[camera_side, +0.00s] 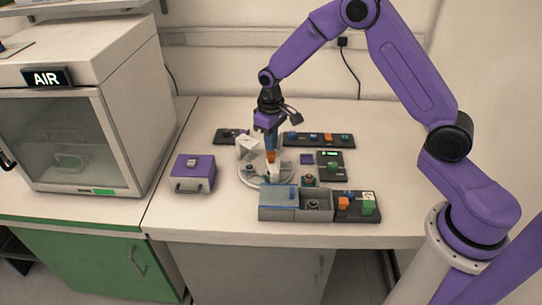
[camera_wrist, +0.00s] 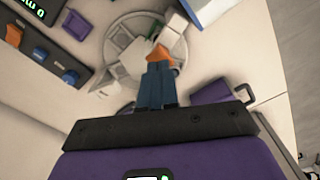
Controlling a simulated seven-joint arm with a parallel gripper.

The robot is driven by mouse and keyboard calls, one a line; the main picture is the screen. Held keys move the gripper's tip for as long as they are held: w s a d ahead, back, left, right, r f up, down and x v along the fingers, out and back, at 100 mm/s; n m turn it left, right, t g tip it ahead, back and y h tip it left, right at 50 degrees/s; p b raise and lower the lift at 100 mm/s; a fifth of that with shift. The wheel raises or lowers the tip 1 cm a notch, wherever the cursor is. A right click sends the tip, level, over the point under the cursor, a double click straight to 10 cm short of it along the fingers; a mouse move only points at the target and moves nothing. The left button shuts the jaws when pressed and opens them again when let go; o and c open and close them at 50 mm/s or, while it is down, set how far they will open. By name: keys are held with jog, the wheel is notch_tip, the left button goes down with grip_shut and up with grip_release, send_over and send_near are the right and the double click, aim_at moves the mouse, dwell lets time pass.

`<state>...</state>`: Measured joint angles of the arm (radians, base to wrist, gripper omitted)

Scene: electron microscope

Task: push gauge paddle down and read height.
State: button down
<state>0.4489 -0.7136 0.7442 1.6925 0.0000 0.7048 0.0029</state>
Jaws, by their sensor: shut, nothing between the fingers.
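The height gauge appears to be the assembly on a round pale base (camera_side: 247,180) near the middle of the bench; its base also shows in the wrist view (camera_wrist: 128,22). An orange piece (camera_side: 271,156), probably the paddle, stands over the base; in the wrist view (camera_wrist: 178,50) it lies just beyond my fingertips. My gripper (camera_side: 269,146) points down with blue fingers shut and empty, directly above the orange piece; its fingers show in the wrist view (camera_wrist: 158,68). I cannot tell whether they touch the orange piece. A small green readout (camera_side: 330,153) sits on a dark panel to the right, its digits illegible here.
A purple box (camera_side: 193,173) stands to the left. A grey-blue tray (camera_side: 277,214) and a dark panel with orange and green blocks (camera_side: 356,208) lie in front. Dark block strips (camera_side: 330,139) lie behind. A cabinet marked AIR (camera_side: 65,150) stands far left.

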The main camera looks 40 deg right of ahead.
aim_at(271, 153)
jog(key=shift+f, duration=1.4)
dwell(0.7)
jog(key=shift+r, duration=3.55)
